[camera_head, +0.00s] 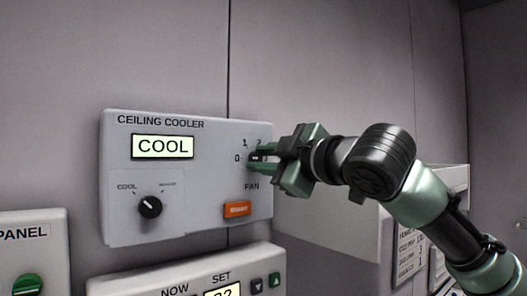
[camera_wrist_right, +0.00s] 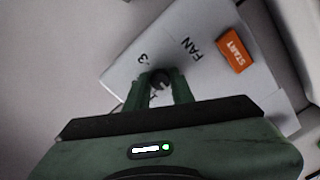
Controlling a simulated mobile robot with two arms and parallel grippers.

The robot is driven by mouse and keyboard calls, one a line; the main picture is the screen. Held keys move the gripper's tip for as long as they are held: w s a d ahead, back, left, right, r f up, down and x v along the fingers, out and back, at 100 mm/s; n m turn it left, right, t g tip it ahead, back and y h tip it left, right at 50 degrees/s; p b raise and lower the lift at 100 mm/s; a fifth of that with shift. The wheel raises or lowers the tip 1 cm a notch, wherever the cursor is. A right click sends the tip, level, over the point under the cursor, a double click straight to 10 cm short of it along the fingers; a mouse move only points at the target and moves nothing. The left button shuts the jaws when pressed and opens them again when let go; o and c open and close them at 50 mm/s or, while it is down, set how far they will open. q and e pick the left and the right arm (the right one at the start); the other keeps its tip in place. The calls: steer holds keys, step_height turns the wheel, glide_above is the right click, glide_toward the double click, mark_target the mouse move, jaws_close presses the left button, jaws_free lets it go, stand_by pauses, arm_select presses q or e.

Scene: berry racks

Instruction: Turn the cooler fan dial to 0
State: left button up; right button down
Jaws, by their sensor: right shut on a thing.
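The ceiling cooler panel (camera_head: 205,205) is a pale box on the wall with a lit "COOL" display (camera_head: 164,146). Its fan dial sits at the upper right, with marks 0, 1 and 2 visible around it; in the right wrist view the dark fan dial (camera_wrist_right: 159,80) shows between the fingertips, beside a "3" mark. My right gripper (camera_head: 262,160) is shut on the fan dial, and its fingers cover most of the dial in the head view. Which mark the dial points at is hidden. My left gripper is not in view.
A black mode knob (camera_head: 150,207) and an orange start button (camera_head: 237,209) are on the same panel. Below is another panel with NOW and SET displays (camera_head: 222,291). A panel with a green knob (camera_head: 27,285) is at lower left.

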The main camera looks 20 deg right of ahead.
steer(key=shift+n, duration=0.4)
steer(key=c, duration=1.2)
jaws_free()
steer(key=shift+s, duration=0.1)
steer(key=shift+s+d, duration=0.15)
steer(key=shift+s, duration=0.1)
steer(key=b+v, duration=0.3)
steer(key=v, duration=0.4)
